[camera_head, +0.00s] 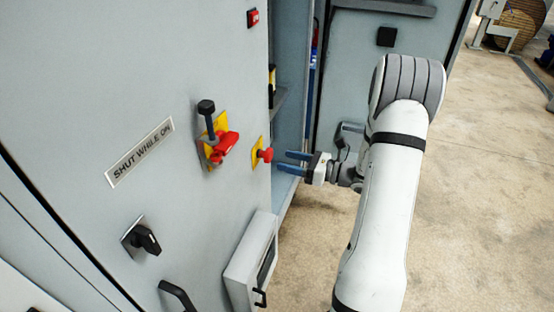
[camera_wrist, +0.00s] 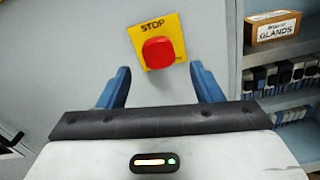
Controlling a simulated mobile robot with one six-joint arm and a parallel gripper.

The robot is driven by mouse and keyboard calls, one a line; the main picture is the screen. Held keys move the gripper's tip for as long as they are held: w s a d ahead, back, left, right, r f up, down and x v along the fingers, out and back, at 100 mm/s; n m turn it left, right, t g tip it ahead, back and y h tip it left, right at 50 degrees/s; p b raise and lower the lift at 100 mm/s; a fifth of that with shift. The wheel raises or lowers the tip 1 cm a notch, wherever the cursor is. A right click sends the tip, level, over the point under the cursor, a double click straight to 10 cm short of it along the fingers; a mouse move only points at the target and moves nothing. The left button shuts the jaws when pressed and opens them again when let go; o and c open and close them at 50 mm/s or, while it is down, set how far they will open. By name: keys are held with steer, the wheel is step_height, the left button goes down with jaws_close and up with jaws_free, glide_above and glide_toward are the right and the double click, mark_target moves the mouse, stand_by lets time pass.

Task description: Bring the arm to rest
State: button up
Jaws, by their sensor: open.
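My arm (camera_head: 385,210) reaches up at the right of the head view and bends down to my gripper (camera_head: 292,162). The gripper has two blue fingers, spread apart and empty, pointing left toward the cabinet. A red stop button (camera_head: 265,155) on a yellow plate lies just left of the fingertips. In the wrist view the stop button (camera_wrist: 158,52) sits ahead, between and beyond the fingers of my gripper (camera_wrist: 160,85). A gap appears to separate the fingers from the button.
An open bay shows shelves with a carton (camera_wrist: 272,28).

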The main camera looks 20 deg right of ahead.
steer(key=shift+v, duration=1)
steer(key=s+a+r+n+g+h, duration=0.1)
steer(key=s+a+r+n+g, duration=0.2)
steer(key=s+a+n+g, duration=0.25)
steer(key=s+a+r+n+g+h, duration=0.2)
steer(key=s+a+r+n+g, duration=0.1)
steer(key=s+a+n+g, duration=0.3)
steer(key=s+d+r+n+t+h, duration=0.1)
steer(key=s+r+n+h, duration=0.1)
steer(key=s+n+h, duration=0.3)
steer(key=s+d+r+n+t+h+p, duration=0.1)
steer(key=s+r+n+t+h, duration=0.1)
steer(key=s+n+h, duration=0.4)
steer(key=shift+s+d+r+n+h, duration=0.3)
steer(key=shift+s+d+r+n, duration=0.1)
steer(key=shift+n, duration=2.05)
steer(key=shift+t, duration=0.25)
